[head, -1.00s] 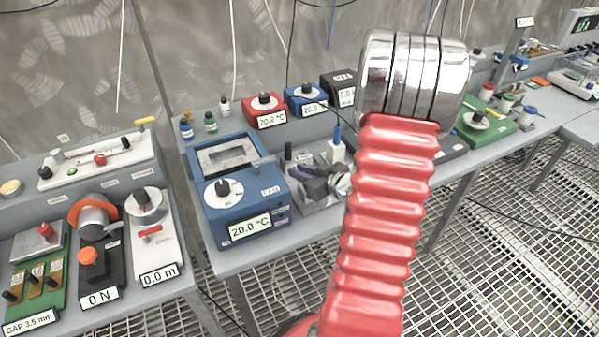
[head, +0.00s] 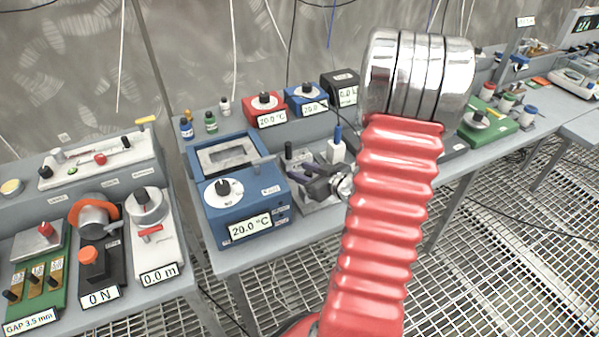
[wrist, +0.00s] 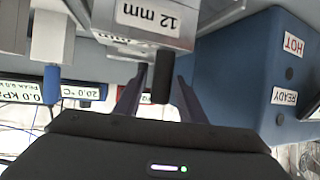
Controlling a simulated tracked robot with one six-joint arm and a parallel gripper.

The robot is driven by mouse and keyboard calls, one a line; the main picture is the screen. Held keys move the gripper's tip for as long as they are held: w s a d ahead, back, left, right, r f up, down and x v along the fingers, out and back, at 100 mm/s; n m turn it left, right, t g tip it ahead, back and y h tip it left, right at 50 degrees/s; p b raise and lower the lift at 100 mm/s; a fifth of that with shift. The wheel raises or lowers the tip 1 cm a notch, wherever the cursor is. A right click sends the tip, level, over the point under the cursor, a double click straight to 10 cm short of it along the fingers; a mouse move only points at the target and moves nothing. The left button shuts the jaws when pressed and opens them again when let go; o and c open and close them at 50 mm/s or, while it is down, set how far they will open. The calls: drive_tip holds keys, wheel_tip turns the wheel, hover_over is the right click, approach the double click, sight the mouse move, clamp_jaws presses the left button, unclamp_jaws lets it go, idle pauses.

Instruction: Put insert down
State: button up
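A black peg-like handle (wrist: 163,83) stands on a grey metal block (wrist: 150,18) labelled 12 mm in the wrist view. I take this as the insert, though its outline is only partly in view. The handle also shows in the head view (head: 288,152), beside the blue heater. My gripper (wrist: 161,85) has its two dark fingers apart on either side of the handle, with a gap visible on each side. In the head view, my gripper (head: 300,172) is low over the grey metal stand, partly covering it. How the block rests below is hidden.
The blue heater (head: 243,215) reading 20.0 °C stands close on the left. A white block with a blue peg (head: 337,150) stands close on the right. Red (head: 264,112) and blue (head: 306,100) boxes stand behind. The bench's front edge is near.

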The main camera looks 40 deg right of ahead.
drive_tip(key=v, duration=1.1)
drive_tip(key=shift+r, duration=0.15)
idle(0.5)
drive_tip(key=w+r+g+h, duration=0.2)
drive_tip(key=w+r+h, duration=0.2)
drive_tip(key=w+r, duration=0.2)
drive_tip(key=a+r+g+h, duration=0.1)
drive_tip(key=a+r+g, duration=0.1)
drive_tip(key=a+r, duration=0.4)
drive_tip(key=s+a+g+y, duration=0.1)
drive_tip(key=s+a, duration=0.3)
drive_tip(key=a, duration=0.4)
drive_tip(key=s+a+r+g+y, duration=0.1)
drive_tip(key=s+a+y, duration=0.1)
drive_tip(key=a, duration=0.7)
drive_tip(key=s+a+r+g+y, duration=0.1)
drive_tip(key=s+a+g+y, duration=0.1)
drive_tip(key=s+a, duration=0.3)
drive_tip(key=a, duration=0.3)
drive_tip(key=shift+s+a, duration=0.3)
drive_tip(key=shift+a, duration=0.05)
